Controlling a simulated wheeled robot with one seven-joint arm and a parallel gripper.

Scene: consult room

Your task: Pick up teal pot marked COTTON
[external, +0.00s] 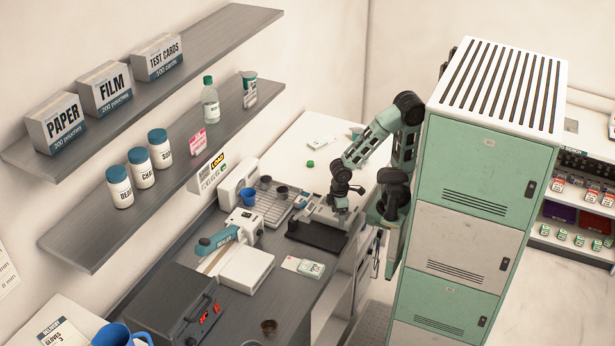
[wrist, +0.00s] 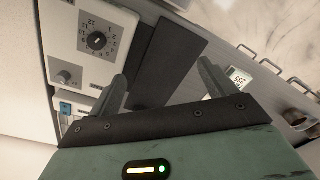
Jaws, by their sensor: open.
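I cannot read COTTON on anything in either view, so I cannot tell which thing is the teal pot. A blue pot (external: 122,335) is cut off by the bottom edge of the external view. A small blue cup (external: 249,196) stands on the counter. A white cup-like container with a teal rim (external: 249,90) is on the lower shelf, its label too small to read. My gripper (external: 340,206) is low over the counter by a dark flat slab (external: 318,235). In the wrist view my gripper (wrist: 162,86) has its fingers apart with nothing held between them.
A white device with a dial (wrist: 97,41) is at the left finger. Shelves (external: 150,197) with labelled boxes and teal-capped bottles (external: 119,187) hang on the left wall. A tall green and grey locker (external: 486,180) stands right of my arm. The white counter behind has free room.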

